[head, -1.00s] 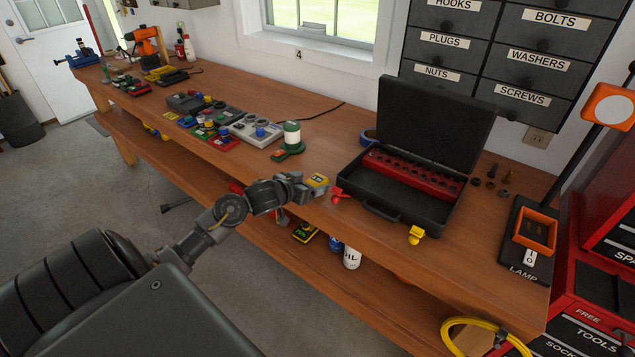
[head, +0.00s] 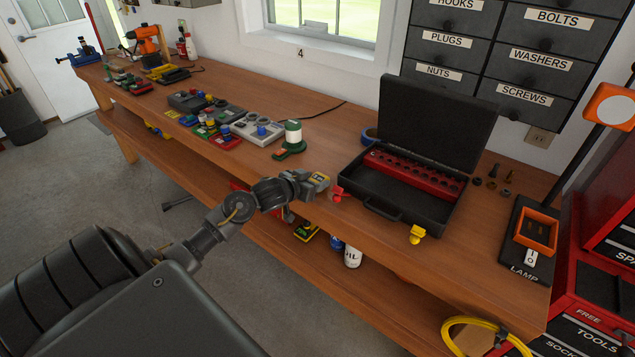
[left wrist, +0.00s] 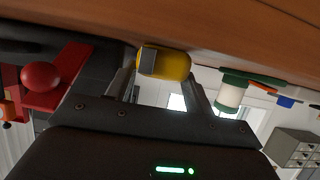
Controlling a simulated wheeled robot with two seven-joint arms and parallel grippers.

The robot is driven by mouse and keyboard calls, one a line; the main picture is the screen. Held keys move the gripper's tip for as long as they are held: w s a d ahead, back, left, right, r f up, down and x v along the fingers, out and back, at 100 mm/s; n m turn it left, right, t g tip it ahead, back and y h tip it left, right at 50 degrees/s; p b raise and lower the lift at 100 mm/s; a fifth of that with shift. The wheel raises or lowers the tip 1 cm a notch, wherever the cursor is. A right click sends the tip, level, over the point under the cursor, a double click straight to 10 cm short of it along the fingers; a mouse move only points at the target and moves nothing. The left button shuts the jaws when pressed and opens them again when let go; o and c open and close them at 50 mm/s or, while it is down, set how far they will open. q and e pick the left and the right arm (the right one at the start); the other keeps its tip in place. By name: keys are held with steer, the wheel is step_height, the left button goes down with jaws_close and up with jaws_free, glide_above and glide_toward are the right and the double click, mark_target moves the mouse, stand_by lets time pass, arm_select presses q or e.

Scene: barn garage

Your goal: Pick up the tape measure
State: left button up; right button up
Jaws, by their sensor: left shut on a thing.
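The tape measure (head: 320,179) is small and yellow with a grey part. It is at the front edge of the wooden workbench, left of the open black case. My left gripper (head: 311,184) is shut on it. In the left wrist view the yellow tape measure (left wrist: 176,64) sits between the two fingers (left wrist: 165,85), close to the bench surface. I cannot tell whether it touches the bench. My right gripper is in neither view.
The open black case (head: 408,212) with a red socket rack is to the right. A green-and-white container (head: 292,134) stands behind. Bare bench (head: 335,155) lies between.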

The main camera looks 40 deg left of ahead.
arm_select(q)
steer(key=shift+r, duration=0.6)
step_height(320, 180, up, 2)
steer(key=shift+d+r+b, duration=0.1)
steer(key=shift+r+b, duration=0.1)
steer(key=shift+b, duration=0.1)
steer(key=s+d+r+p, duration=0.3)
steer(key=s+d+r, duration=0.6)
steer(key=d, duration=0.1)
steer(key=shift+s+r, duration=0.25)
steer(key=shift+s, duration=0.05)
